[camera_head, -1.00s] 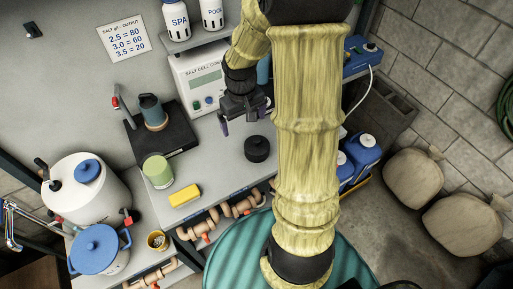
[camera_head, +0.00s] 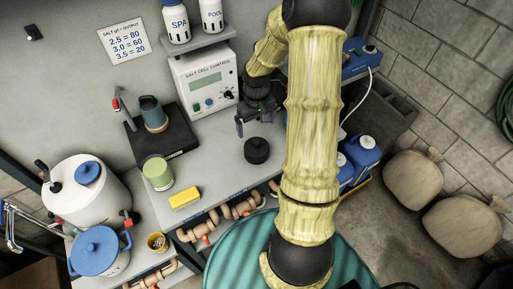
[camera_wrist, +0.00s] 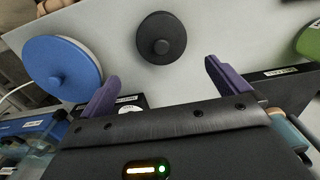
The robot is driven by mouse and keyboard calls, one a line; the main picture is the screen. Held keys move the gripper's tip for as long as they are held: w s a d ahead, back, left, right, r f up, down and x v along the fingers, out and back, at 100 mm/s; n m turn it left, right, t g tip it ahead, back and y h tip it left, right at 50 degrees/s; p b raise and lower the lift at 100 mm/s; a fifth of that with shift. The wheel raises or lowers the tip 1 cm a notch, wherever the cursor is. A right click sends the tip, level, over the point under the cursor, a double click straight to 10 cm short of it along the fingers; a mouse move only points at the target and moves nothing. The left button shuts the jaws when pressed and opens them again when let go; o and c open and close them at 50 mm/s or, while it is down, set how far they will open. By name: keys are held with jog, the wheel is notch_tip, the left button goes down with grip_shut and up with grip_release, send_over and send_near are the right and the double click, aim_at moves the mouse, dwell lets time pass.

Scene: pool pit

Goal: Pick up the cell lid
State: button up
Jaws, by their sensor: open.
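The cell lid appears to be the black round piece with a central knob (camera_head: 257,150), lying flat on the grey bench. It also shows in the wrist view (camera_wrist: 161,38), at top centre, fully visible. My gripper (camera_head: 260,121) is above the bench, just behind the lid and apart from it. In the wrist view its two purple fingers (camera_wrist: 163,85) are spread with nothing between them. The lid lies beyond the fingertips, roughly centred between them.
A blue round-topped object (camera_wrist: 60,65) is left of the lid in the wrist view. The salt cell control box (camera_head: 203,80) is behind. Bench around the lid is clear.

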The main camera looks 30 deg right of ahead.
aim_at(256, 147)
notch_tip(256, 147, down, 8)
jog(key=shift+r+p, duration=0.2)
jog(key=shift+p, duration=0.4)
jog(key=f, duration=0.1)
jog(key=f+p, duration=0.2)
jog(key=f, duration=0.1)
jog(key=shift+s+a, duration=0.1)
jog(key=shift+a, duration=0.15)
jog(key=shift+f, duration=0.55)
jog(key=c, duration=0.8)
